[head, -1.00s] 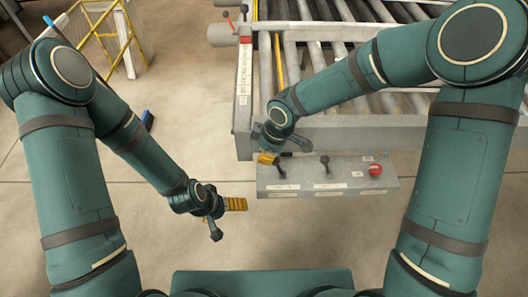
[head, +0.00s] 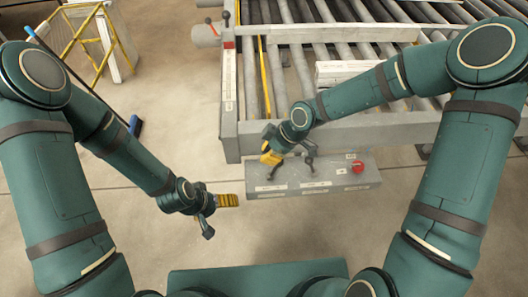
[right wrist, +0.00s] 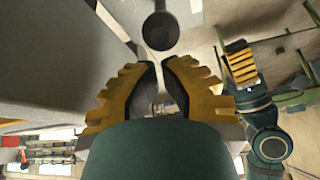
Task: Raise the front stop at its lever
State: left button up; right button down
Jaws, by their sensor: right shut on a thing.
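A grey control box (head: 330,183) stands at the front of the roller conveyor. Its left lever is mostly hidden by my right gripper (head: 270,157) in the head view. In the right wrist view the dark round lever knob (right wrist: 160,32) sits just beyond the fingertips, with its pale shaft running between the yellow-padded fingers. My right gripper (right wrist: 158,82) is shut on this lever. A second lever (head: 310,162) stands free to its right. My left gripper (head: 228,200) hangs left of the box, over the floor, and its opening cannot be made out. I cannot tell which conveyor part is the front stop.
A red button (head: 358,166) is at the right of the box top. The conveyor's grey front rail (head: 400,129) runs behind the box, and a pale stack (head: 345,71) lies on the rollers. A yellow frame (head: 85,35) stands at the far left. The floor in front is clear.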

pick_arm(q)
jog(key=shift+d+r, duration=0.1)
jog(key=shift+d, duration=0.1)
pick_arm(e)
jog(key=shift+d, duration=0.95)
pick_arm(q)
jog(key=shift+a+r+p, duration=0.5)
jog(key=shift+r+p, duration=0.05)
jog(key=shift+p, duration=0.05)
pick_arm(e)
jog(key=v, duration=0.9)
jog(key=shift+w+a+r, duration=0.3)
jog(key=shift+w+r, duration=0.05)
jog(key=shift+r, duration=0.05)
